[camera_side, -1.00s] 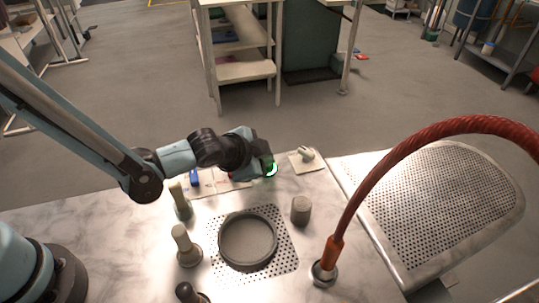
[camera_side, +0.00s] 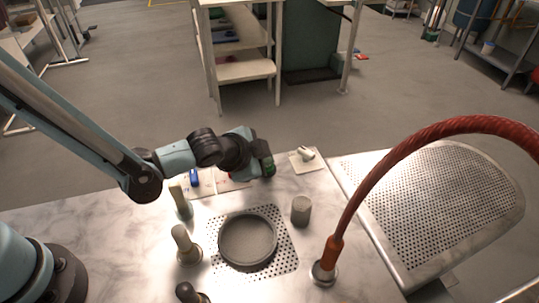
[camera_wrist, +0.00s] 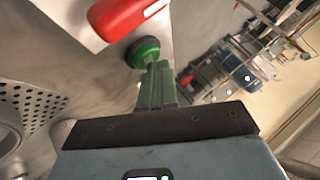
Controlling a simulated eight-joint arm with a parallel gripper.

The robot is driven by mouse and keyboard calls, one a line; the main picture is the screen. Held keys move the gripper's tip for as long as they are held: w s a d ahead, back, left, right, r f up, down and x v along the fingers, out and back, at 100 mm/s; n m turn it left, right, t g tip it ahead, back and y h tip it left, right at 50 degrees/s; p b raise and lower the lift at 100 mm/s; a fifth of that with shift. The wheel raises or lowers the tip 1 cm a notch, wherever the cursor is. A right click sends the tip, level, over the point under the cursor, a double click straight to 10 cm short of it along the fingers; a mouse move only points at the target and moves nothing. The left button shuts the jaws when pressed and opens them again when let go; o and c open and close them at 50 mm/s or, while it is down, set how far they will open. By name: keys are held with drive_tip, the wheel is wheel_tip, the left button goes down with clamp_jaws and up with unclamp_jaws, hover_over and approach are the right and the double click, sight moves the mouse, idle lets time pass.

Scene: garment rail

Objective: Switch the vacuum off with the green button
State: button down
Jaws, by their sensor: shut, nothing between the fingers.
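The green button (camera_wrist: 142,52) is a round, dark green cap on the metal table, seen just past my fingertips in the wrist view. In the side view my gripper hides it. My gripper (camera_wrist: 156,68) has green fingers, shut together and empty. It points down at the button, with the fingertips at its near edge; they seem to touch it, but I cannot be sure. In the side view my gripper (camera_side: 267,170) is low over the table's back edge. No green glow shows around the button now.
A red part (camera_wrist: 128,14) lies right beside the button. A blue part (camera_side: 194,178) sits to the left, and a pale plate with a white knob (camera_side: 306,154) to the right. Several posts, a round dish (camera_side: 247,240) and a red hose (camera_side: 400,150) stand nearer.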

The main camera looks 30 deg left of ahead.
drive_tip(key=shift+r, duration=3.05)
drive_tip(key=shift+a, duration=0.15)
drive_tip(key=s+a+r+n+g, duration=0.1)
drive_tip(key=s+a+r+n, duration=0.2)
drive_tip(key=s+a+n, duration=0.2)
drive_tip(key=s+a+r+n+g+y, duration=0.1)
drive_tip(key=s+a+r+n, duration=0.2)
drive_tip(key=s+a, duration=0.6)
drive_tip(key=a+n, duration=0.2)
drive_tip(key=a, duration=0.3)
drive_tip(key=shift+n, duration=0.4)
drive_tip(key=shift+s+r, duration=0.1)
